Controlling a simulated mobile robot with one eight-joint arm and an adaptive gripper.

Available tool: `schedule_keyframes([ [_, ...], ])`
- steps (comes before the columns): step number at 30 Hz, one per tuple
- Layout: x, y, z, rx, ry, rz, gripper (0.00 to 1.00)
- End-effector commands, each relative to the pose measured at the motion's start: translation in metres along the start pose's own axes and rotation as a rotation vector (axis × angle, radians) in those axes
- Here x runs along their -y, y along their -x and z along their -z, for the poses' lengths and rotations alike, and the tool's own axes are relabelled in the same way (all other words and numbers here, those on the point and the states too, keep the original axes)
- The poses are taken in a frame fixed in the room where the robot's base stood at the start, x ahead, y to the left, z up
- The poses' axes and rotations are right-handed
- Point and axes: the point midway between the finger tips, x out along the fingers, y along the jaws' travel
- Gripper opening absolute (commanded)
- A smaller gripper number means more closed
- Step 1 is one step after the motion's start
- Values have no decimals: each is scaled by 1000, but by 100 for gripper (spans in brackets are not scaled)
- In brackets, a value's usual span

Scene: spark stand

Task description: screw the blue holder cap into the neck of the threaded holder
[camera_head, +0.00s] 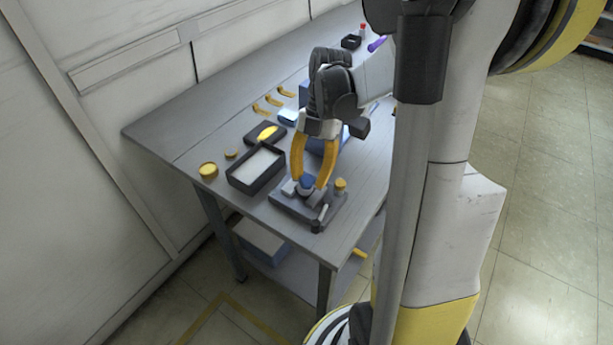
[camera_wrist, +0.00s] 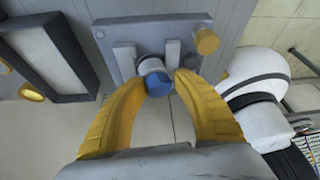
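The blue holder cap (camera_wrist: 159,82) sits between my fingertips at the end of the pale cylindrical threaded holder (camera_wrist: 150,64) in the wrist view. The holder stands between two light grey blocks on the grey stand plate (camera_wrist: 112,40). My gripper (camera_wrist: 160,78), with two curved yellow fingers, appears shut on the cap, one fingertip at each side. In the head view, my gripper (camera_head: 309,184) points down over the stand (camera_head: 290,206), with the blue cap (camera_head: 307,180) between its fingers. The threads are hidden, so I cannot tell how deep the cap sits in the neck.
A yellow-topped post (camera_head: 340,186) stands on the plate, close right of my fingers. A black-rimmed tray (camera_head: 236,182) lies to the left, with a yellow round piece (camera_head: 208,170) beyond it. Small yellow parts and boxes lie farther back. The table's (camera_head: 160,128) far left area is clear.

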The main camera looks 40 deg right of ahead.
Motion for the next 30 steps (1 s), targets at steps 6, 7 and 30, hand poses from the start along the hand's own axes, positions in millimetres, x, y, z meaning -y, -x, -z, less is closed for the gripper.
schedule_keyframes([
  [6, -12, 4, -3, 9, 43, -9, 40],
  [7, -12, 4, -3, 9, 43, -9, 40],
  [30, -7, 64, -1, 8, 34, -4, 40],
])
